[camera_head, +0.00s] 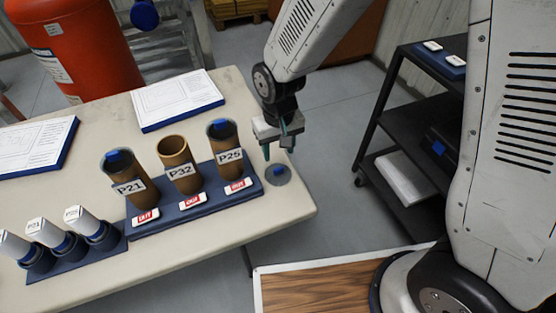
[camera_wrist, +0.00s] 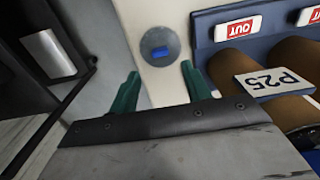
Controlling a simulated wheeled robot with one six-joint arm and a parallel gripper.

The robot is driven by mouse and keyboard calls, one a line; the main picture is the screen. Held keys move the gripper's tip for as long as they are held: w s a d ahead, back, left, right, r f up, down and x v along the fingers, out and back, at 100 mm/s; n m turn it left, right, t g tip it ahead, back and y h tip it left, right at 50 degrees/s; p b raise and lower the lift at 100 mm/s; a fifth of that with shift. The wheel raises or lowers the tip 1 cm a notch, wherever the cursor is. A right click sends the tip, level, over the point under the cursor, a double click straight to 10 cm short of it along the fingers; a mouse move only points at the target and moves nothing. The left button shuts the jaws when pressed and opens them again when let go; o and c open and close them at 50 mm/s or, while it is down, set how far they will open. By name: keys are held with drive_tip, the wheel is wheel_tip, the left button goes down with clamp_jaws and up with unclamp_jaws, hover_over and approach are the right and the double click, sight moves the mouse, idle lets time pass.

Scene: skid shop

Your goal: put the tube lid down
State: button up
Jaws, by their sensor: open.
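The tube lid (camera_head: 277,175) is a round grey disc with a blue tab. It lies flat on the table near its right corner, beside the rack's right end. It also shows in the wrist view (camera_wrist: 154,38), just beyond my fingertips. My gripper (camera_head: 279,150) is open and empty, with its green fingers apart above and slightly behind the lid. Both fingers show in the wrist view (camera_wrist: 160,73), and nothing is between them. In the blue rack (camera_head: 205,210), tube P32 (camera_head: 176,152) has an open top. Tubes P21 (camera_head: 127,178) and P25 (camera_head: 223,143) show blue tabs at their tops.
The beige table (camera_head: 250,92) ends close to the lid's right. Several white tubes (camera_head: 47,232) stand in a holder at the left. Two clipboards (camera_head: 177,99) (camera_head: 36,143) lie behind. A black shelf cart (camera_head: 400,130) stands to the right across a floor gap.

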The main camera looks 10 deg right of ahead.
drive_tip(key=s+d+r+m, duration=0.1)
drive_tip(key=s+d+r, duration=0.2)
drive_tip(key=d+r, duration=0.45)
drive_tip(key=s+d+r+m, duration=0.1)
drive_tip(key=s+d+r, duration=0.3)
drive_tip(key=r, duration=0.6)
drive_tip(key=s+d+r+m+t, duration=0.1)
drive_tip(key=s+d+r, duration=0.5)
drive_tip(key=s+d, duration=0.3)
drive_tip(key=s, duration=0.3)
drive_tip(key=shift+s+r, duration=0.15)
drive_tip(key=shift+s, duration=0.15)
drive_tip(key=shift+d, duration=0.1)
